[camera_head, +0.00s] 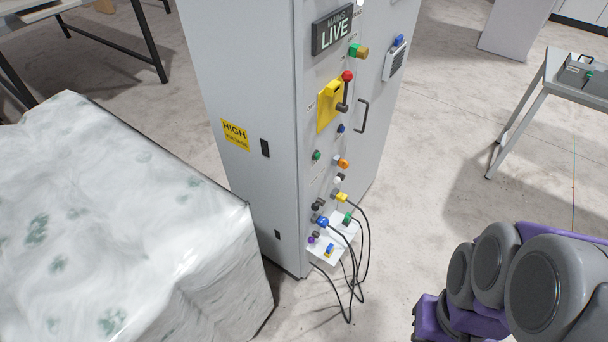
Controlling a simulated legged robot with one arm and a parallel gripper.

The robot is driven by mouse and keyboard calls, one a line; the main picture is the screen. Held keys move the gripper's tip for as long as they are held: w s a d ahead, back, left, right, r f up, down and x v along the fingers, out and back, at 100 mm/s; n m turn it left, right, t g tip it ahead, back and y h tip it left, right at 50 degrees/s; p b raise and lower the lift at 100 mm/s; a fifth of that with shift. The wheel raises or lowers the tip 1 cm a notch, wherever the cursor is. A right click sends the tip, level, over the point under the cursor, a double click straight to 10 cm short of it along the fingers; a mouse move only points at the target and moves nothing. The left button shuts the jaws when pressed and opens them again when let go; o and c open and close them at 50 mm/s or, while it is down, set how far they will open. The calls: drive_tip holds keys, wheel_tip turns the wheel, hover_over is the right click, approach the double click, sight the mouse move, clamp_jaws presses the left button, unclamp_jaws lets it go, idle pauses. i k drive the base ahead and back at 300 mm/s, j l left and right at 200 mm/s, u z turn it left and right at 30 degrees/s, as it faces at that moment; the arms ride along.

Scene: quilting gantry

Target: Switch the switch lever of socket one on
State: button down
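A tall grey electrical cabinet (243,75) stands in the middle, with controls down its narrow front. Low on that front, a small white panel (345,229) sits beside coloured connectors: a blue one (322,222), a green one (347,218) and a yellow one (341,197). Black cables (366,240) hang down from this area. Small knobs or levers also show there, including a purple one (311,239). The labels are too small to read, so I cannot tell which is socket one or how its lever is set. My purple and grey arm is at the lower right; my gripper is not visible.
A red-knobbed lever (346,90) on a yellow plate (326,112) and a lit "MAINS LIVE" sign (332,30) are higher up. A wrapped pallet load (130,220) stands close on the left. A grey table (545,75) stands right. Floor between cabinet and arm is clear.

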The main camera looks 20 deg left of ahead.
sight(315, 206)
drive_tip(key=u, duration=0.8)
drive_tip(key=k+l+u, duration=0.4)
drive_tip(key=k, duration=0.25)
